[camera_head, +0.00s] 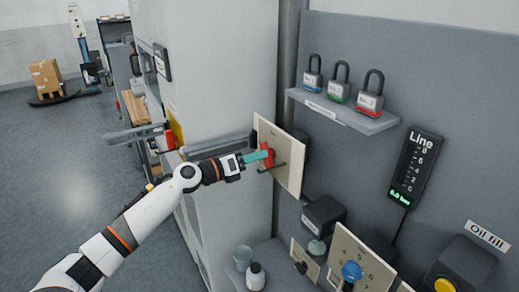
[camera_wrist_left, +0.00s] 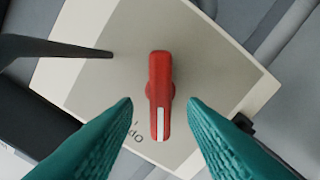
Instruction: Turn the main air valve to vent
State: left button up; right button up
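The main air valve is a red lever handle (camera_head: 269,154) on a cream plate (camera_head: 290,165) fixed to the grey panel. In the left wrist view the red handle (camera_wrist_left: 160,75) stands upright in the picture, with a white stripe on its lower half. The stripe points down, beside partly hidden, upside-down lettering on the plate (camera_wrist_left: 100,70). My left gripper (camera_head: 258,157) is at the handle. In the wrist view its teal fingers (camera_wrist_left: 160,108) are apart, one on each side of the handle's lower half, with visible gaps. My right gripper is not in view.
A shelf (camera_head: 345,112) with several padlocks is at upper right. A black Line gauge (camera_head: 413,165) with a green reading hangs beside it. Below are a blue knob (camera_head: 352,271), a yellow button (camera_head: 445,286) and small bottles. A dark rod (camera_wrist_left: 65,48) sticks out near the handle.

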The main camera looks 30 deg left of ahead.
pick_arm(q)
jog(key=shift+x, duration=0.9)
grip_shut()
